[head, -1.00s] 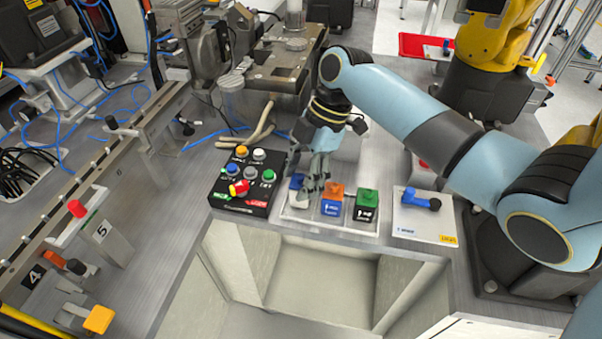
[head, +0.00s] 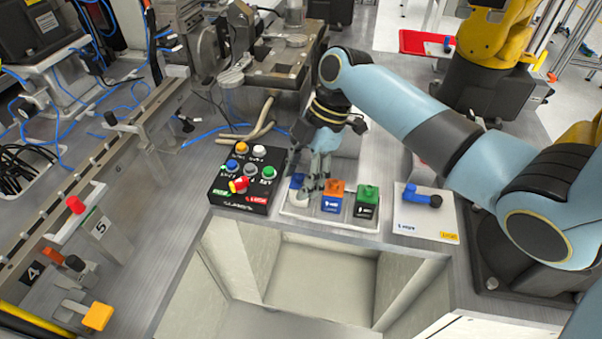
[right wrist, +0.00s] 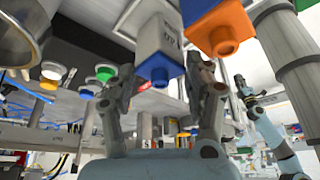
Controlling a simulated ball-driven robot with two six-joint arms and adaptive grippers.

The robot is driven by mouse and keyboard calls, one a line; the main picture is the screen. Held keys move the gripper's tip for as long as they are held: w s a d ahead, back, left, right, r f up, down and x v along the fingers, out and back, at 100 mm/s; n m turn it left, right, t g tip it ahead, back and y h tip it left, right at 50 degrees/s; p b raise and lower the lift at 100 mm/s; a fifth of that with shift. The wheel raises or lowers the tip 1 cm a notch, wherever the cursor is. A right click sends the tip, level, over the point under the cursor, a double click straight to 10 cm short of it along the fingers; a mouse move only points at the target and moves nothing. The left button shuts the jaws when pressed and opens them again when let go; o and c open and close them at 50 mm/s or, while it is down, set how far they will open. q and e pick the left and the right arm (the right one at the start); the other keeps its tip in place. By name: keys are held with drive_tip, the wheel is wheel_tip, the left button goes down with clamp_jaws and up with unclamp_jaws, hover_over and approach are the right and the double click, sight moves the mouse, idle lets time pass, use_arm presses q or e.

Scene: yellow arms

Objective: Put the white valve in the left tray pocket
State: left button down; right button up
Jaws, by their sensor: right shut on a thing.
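The white valve, with a blue cap (head: 296,182), is at the left pocket of the white tray (head: 345,228) in the head view. My right gripper (head: 314,178) reaches down over it and partly hides it. Whether the valve is fully seated cannot be told. My left gripper does not show in the head view. A small light blue arm shows in the wrist view; its end is unclear.
A blue valve with an orange cap (head: 333,200) stands close on the right in the tray, then a black valve with a green cap (head: 366,203). A black button box (head: 243,185) is left of the tray. A white plate (head: 425,222) with a blue part lies to the right.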

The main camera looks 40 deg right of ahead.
drive_tip(key=o, duration=1.3)
drive_tip(key=shift+c, duration=0.2)
